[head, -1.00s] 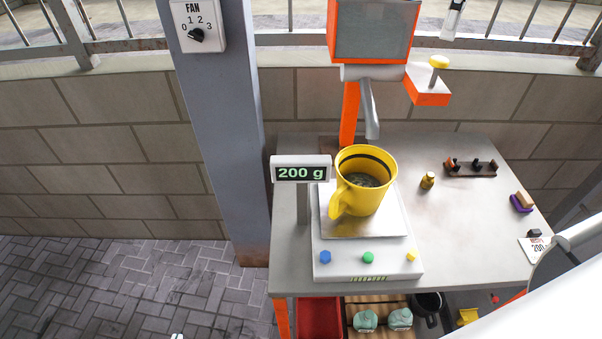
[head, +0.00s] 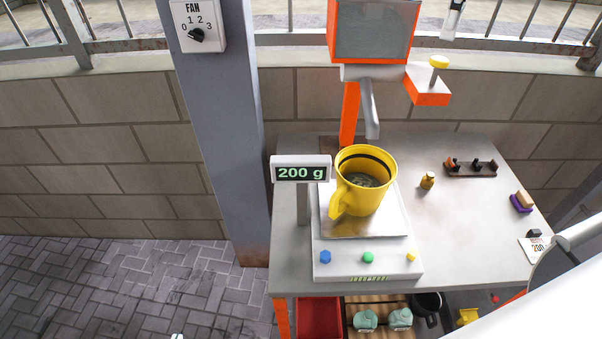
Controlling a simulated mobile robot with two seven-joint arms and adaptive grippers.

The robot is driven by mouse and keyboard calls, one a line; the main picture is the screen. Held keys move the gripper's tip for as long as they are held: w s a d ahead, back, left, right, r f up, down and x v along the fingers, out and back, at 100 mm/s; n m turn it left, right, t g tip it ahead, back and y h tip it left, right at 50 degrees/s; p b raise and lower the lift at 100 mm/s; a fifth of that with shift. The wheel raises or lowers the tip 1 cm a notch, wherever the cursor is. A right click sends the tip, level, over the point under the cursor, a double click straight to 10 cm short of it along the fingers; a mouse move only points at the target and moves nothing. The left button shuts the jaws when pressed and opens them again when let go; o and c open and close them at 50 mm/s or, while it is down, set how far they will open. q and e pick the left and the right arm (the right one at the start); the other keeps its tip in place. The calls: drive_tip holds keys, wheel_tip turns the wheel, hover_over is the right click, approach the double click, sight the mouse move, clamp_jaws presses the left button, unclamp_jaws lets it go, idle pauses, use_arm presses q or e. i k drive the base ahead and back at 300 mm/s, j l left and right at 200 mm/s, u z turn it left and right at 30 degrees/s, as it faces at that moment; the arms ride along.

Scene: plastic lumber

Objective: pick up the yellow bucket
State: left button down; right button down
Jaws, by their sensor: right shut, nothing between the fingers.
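The yellow bucket (head: 363,181) stands upright on the silver plate of a scale (head: 370,262), its handle towards the lower left. It is open at the top, with a dark band inside the rim and something dark green-grey at the bottom. No gripper touches it. My right arm (head: 557,288) crosses the lower right corner, well apart from the bucket. My right gripper is shut and empty, mostly out of the picture. Small pale tips show at the bottom edge left of the table; I cannot tell for sure which gripper they belong to.
The scale display (head: 301,173) reads 200 g. A small brass weight (head: 427,181) and a dark rack (head: 471,168) are to the right on the grey table (head: 455,235). A shelf below holds several items. A grey post (head: 222,140) stands left.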

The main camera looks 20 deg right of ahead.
sight(365, 173)
drive_tip(key=k, duration=1)
